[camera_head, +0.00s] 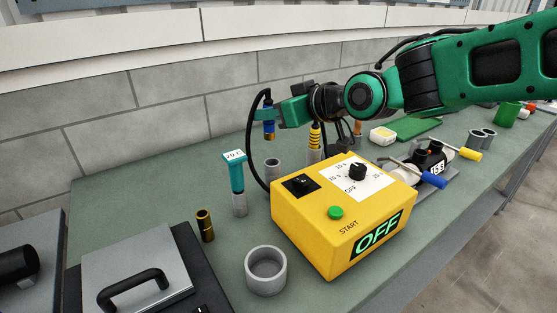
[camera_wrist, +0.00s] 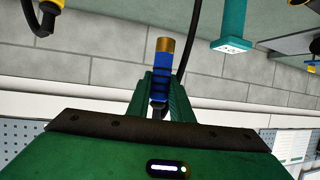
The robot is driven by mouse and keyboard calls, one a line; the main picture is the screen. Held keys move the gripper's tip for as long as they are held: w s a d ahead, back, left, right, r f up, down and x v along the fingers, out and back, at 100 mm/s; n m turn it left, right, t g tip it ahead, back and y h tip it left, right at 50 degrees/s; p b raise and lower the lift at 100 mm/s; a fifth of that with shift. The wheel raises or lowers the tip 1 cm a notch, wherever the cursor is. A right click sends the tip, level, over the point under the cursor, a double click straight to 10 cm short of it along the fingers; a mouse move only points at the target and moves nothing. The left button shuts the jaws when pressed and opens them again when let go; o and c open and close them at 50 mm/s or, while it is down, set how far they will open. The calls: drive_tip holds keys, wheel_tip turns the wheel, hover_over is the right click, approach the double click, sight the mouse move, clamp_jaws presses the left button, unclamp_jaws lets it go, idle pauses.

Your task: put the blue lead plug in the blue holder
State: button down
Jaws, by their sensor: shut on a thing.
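My gripper (camera_head: 271,116) is shut on the blue lead plug (camera_head: 269,129) and holds it above the bench, brass tip down. In the wrist view the blue plug (camera_wrist: 160,84) stands between my fingers with its brass end pointing away from me. A black cable runs from near my gripper down behind the yellow box. An empty-looking grey tube holder (camera_head: 272,166) stands upright below the plug, with a clear gap between them. No blue marking shows on it, so I cannot tell whether it is the blue holder. Its lower part is partly hidden by the yellow box.
The yellow timer box (camera_head: 345,215) reads OFF and stands close by. A teal tool (camera_head: 236,175) stands in a grey holder at left. A yellow-striped plug (camera_head: 315,138) stands to the right. A brass cylinder (camera_head: 205,225) and a grey ring (camera_head: 266,270) are nearer the front.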

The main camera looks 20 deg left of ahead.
sight(272, 132)
drive_tip(key=f, duration=0.2)
drive_tip(key=w+f, duration=0.1)
drive_tip(key=f, duration=0.2)
drive_tip(key=shift+w+d+f, duration=0.15)
drive_tip(key=shift+d+f, duration=0.05)
drive_tip(key=shift+a+f, duration=0.1)
drive_tip(key=shift+f, duration=2.25)
drive_tip(key=shift+s+f, duration=0.25)
drive_tip(key=shift+f, duration=0.05)
